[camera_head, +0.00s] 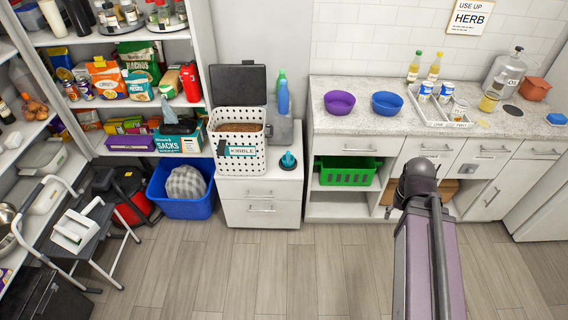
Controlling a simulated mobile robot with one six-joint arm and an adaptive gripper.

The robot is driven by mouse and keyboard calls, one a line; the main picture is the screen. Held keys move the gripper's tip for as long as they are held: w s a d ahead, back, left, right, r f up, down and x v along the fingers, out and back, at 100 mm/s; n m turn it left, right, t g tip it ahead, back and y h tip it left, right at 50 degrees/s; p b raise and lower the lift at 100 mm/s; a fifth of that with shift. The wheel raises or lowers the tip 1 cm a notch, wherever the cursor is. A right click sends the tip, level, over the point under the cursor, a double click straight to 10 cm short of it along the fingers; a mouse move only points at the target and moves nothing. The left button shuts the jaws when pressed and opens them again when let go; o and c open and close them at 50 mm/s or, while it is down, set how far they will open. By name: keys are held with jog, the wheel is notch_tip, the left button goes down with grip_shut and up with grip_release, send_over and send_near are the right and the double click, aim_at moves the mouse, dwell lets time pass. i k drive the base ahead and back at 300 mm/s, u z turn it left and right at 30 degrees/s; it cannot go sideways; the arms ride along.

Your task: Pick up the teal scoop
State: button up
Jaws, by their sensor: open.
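A small teal object (288,161), which looks like the teal scoop, sits on top of the white drawer cabinet (282,186). It stands just right of the white kibble bin (245,156), apart from it. My gripper (392,207) is at the far end of my arm, right of the cabinet, in front of the lower counter shelves. Most of it is hidden behind my arm's dark wrist joint. It is open, well away from the teal object, and I see nothing held in it.
The kibble bin has its dark lid raised. A purple bowl (339,103) and a blue bowl (387,105) are on the counter (330,124). A step stool (82,235) stands at left. The floor (255,270) in front is clear.

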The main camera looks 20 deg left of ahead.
aim_at(288, 159)
jog(key=i, duration=1)
